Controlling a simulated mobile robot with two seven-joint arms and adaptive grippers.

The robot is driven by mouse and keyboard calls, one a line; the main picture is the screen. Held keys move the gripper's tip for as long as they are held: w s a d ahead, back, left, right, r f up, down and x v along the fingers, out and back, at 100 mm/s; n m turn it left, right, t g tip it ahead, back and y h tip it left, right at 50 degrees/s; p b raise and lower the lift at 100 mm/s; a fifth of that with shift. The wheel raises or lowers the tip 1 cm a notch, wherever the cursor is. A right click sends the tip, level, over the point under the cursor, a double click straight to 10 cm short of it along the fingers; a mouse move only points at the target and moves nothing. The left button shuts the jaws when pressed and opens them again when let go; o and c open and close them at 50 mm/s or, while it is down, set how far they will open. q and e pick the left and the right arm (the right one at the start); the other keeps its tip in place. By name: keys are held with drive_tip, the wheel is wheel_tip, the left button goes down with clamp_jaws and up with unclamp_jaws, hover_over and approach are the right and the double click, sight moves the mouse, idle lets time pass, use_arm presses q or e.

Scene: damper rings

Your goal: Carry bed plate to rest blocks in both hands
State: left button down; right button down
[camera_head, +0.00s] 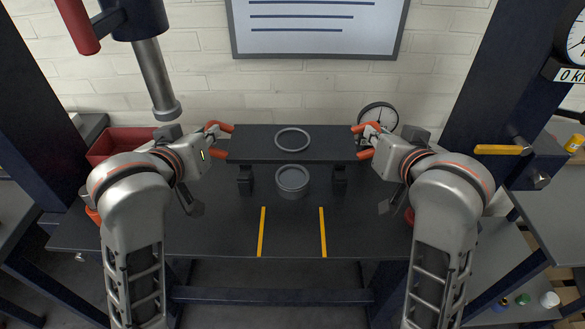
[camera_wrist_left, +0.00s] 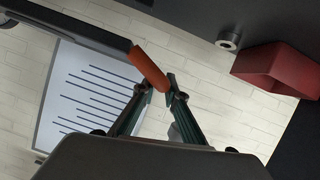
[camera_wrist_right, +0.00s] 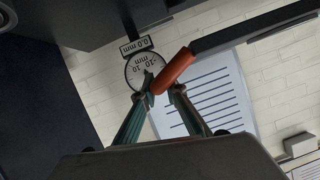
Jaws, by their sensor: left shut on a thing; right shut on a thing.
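The bed plate (camera_head: 250,146) is a dark, wide slab in the middle of the head view, with a grey ring (camera_head: 292,149) lying on it. Its ends have orange grips. My left gripper (camera_head: 214,139) is shut on the left orange grip, which also shows in the left wrist view (camera_wrist_left: 148,68). My right gripper (camera_head: 366,140) is shut on the right orange grip, which also shows in the right wrist view (camera_wrist_right: 173,72). The dark rest blocks, left (camera_head: 245,181) and right (camera_head: 340,181), stand under the plate's ends. I cannot tell whether the plate touches them.
A grey round cup-like part (camera_head: 292,182) stands between the blocks on the dark table (camera_head: 200,230). Two yellow stripes (camera_head: 262,232) mark the clear front. A red bin (camera_head: 118,143) is at left, a dial gauge (camera_head: 378,114) behind at right. A grey column (camera_head: 155,80) hangs at upper left.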

use_arm(q)
drive_tip(key=shift+r, duration=0.1)
